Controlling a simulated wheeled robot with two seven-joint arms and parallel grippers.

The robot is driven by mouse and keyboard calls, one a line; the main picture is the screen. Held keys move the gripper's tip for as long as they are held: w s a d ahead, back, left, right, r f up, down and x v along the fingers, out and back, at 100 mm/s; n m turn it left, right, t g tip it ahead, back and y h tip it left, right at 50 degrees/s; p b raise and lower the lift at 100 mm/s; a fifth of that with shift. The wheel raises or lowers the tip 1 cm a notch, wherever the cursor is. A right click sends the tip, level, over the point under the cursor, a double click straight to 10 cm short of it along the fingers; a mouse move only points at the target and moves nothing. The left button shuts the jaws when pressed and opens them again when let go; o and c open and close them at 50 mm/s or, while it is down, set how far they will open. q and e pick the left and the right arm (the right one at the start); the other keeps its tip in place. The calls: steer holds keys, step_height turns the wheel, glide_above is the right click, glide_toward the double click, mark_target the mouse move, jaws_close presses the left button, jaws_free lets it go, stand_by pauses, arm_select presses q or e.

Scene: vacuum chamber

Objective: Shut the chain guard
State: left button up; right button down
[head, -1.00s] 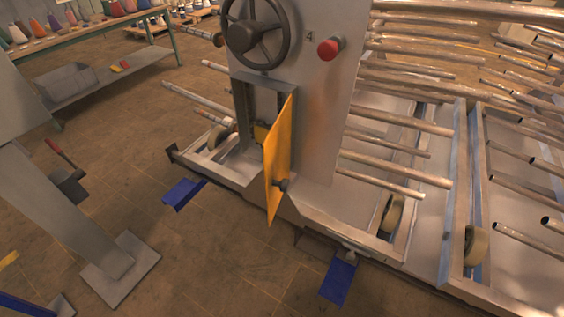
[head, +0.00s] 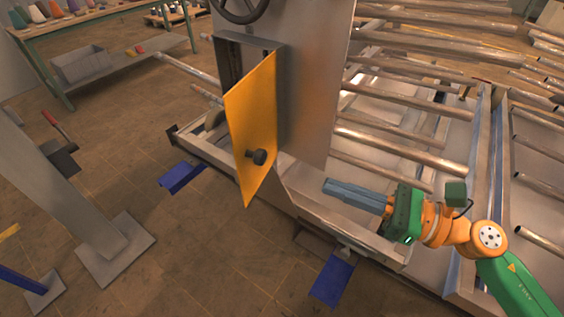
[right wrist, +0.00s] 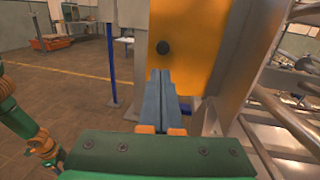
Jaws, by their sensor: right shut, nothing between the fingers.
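The chain guard is a flat orange-yellow panel (head: 248,112) with a black knob (head: 259,157) on its face. It stands ajar at an angle in front of a recess (head: 232,52) in the grey upright, part of which it hides. My right gripper (head: 328,187) is shut and empty, right of the guard and apart from it in the head view. In the right wrist view, its blue-grey fingers (right wrist: 161,78) point towards the guard (right wrist: 190,50), with the tips just below the knob (right wrist: 163,47). I cannot tell whether they touch. My left gripper is not seen.
The grey upright (head: 312,100) stands on a metal frame with horizontal bars (head: 400,95) to the right. Blue pedals (head: 182,177) lie low in front. A grey post (head: 60,190) stands at left.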

mark_target(263, 161)
steer(key=p+x, duration=0.1)
steer(key=x, duration=0.2)
steer(key=p+x, duration=0.2)
steer(key=x, duration=0.1)
steer(key=p+x, duration=0.2)
steer(key=x, duration=0.2)
steer(key=shift+w+r, duration=0.1)
steer(key=shift+r, duration=0.15)
steer(key=shift+w+a+f+p, duration=0.2)
steer(key=shift+a+f+p, duration=0.1)
steer(key=shift+a, duration=0.1)
steer(key=shift+d, duration=0.1)
